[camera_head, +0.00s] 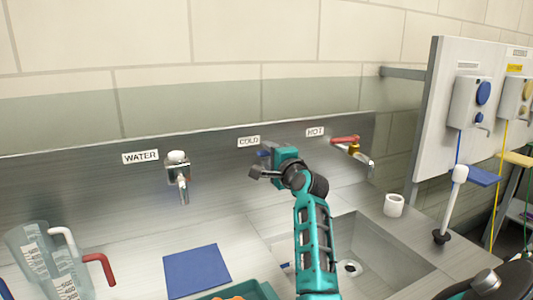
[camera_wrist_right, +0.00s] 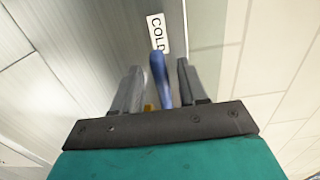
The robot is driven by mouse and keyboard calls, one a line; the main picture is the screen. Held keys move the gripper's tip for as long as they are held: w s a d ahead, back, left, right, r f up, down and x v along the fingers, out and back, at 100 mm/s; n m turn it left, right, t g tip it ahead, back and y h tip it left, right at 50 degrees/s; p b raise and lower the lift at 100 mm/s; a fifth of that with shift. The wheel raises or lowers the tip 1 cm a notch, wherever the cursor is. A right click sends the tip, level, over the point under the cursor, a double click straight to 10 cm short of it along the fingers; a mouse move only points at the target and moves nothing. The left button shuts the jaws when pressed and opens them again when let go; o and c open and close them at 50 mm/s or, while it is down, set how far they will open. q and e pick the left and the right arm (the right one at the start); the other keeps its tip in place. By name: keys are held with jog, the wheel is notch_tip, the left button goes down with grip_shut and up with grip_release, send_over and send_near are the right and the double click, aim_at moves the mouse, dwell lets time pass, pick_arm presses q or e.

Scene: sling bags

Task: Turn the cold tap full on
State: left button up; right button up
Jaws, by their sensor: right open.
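The cold tap sits on the steel back panel under the COLD label (camera_head: 249,141). Its blue lever (camera_wrist_right: 160,78) shows in the wrist view, and a small bit of blue shows beside my gripper in the head view. My right gripper (camera_head: 270,153) is at this tap, hiding most of it in the head view. In the wrist view its two grey fingers are apart, one on each side of the blue lever. I cannot tell whether either finger touches it. My left gripper is not in view.
The hot tap (camera_head: 350,147) with a red lever is close on the right, over the sink (camera_head: 395,262). A WATER tap (camera_head: 178,170) is to the left. Measuring jugs (camera_head: 45,262), a blue mat (camera_head: 197,270) and a white cup (camera_head: 394,205) stand on the counter.

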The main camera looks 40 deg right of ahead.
jog(key=shift+x, duration=1)
jog(key=shift+c, duration=0.2)
grip_shut()
